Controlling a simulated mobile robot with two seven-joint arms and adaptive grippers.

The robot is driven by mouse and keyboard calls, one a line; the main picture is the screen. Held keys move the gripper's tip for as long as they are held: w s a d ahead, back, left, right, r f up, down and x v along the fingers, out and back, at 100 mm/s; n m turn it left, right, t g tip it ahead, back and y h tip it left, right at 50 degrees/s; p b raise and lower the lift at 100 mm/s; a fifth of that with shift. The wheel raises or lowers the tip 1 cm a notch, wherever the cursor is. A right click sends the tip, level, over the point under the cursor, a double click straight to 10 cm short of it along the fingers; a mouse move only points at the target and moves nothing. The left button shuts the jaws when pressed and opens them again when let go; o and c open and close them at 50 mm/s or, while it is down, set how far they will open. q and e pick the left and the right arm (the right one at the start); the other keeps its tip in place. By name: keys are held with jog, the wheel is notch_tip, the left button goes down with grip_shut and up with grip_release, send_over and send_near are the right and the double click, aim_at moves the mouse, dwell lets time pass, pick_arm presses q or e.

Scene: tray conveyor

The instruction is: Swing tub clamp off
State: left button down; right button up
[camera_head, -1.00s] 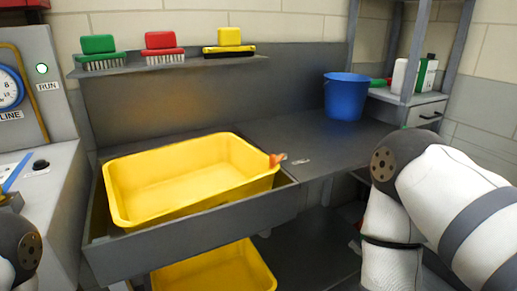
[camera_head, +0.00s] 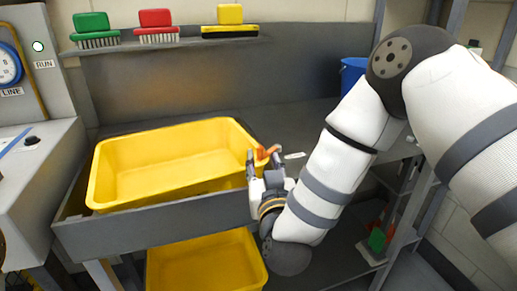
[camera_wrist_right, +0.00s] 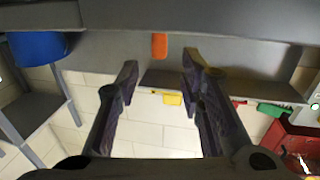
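The orange clamp (camera_head: 268,152) sits at the right end of the upper yellow tub (camera_head: 105,200). The tub rests in a grey trough (camera_head: 150,235). My right gripper (camera_head: 264,160) is at the clamp, with one finger on either side of it in the head view. The right wrist view shows the gripper (camera_wrist_right: 160,66) open, its fingers apart. The orange clamp (camera_wrist_right: 159,46) appears there just beyond the fingertips, centred between them. Contact cannot be made out. My left gripper is out of view.
A second yellow tub (camera_head: 205,265) is below the trough. A blue bucket (camera_head: 352,75) stands on the counter, partly behind my right arm. A control panel (camera_head: 35,75) is at left.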

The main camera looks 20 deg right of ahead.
aim_at(261, 150)
jog(key=w, duration=0.3)
jog(key=w+d, duration=0.1)
jog(key=w, duration=0.1)
jog(key=shift+w+f+b, duration=0.25)
jog(key=shift+b, duration=0.05)
jog(key=shift+w+r, duration=0.15)
jog(key=shift+w, duration=0.35)
grip_shut()
